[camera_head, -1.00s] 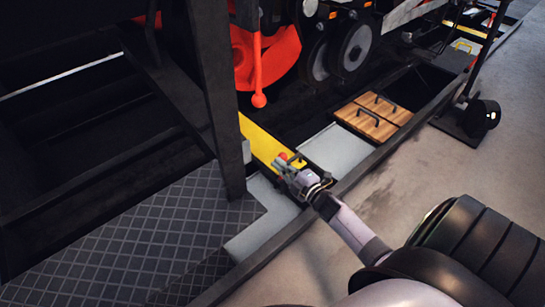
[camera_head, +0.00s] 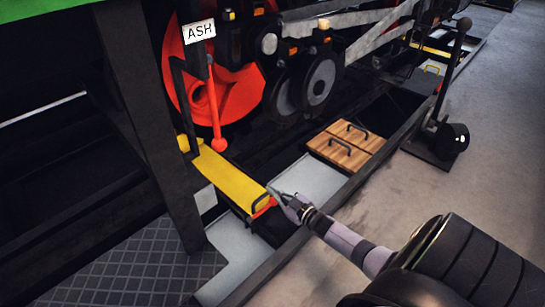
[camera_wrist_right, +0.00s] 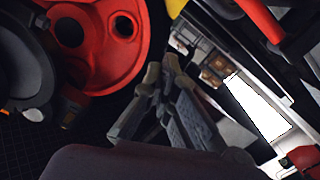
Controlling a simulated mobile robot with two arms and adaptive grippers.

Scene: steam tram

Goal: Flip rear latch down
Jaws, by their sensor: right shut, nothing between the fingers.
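A small red piece (camera_head: 264,207) with a dark loop shows at the near end of a yellow plank (camera_head: 230,178); I cannot tell for sure that it is the rear latch. My right gripper (camera_head: 274,193) is shut and empty, right beside that end; I cannot tell whether it touches the red piece. In the right wrist view the closed fingers (camera_wrist_right: 163,70) come together with nothing between them. A red lever (camera_head: 213,115) with a ball end hangs below a white "ASH" sign (camera_head: 199,31). My left gripper is not in view.
A dark upright post (camera_head: 148,125) stands left of the plank. A grey metal plate (camera_head: 310,181) and wooden boards with handles (camera_head: 346,142) lie to the right. A black lever stand (camera_head: 447,138) is further right. The concrete floor (camera_head: 400,190) is clear.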

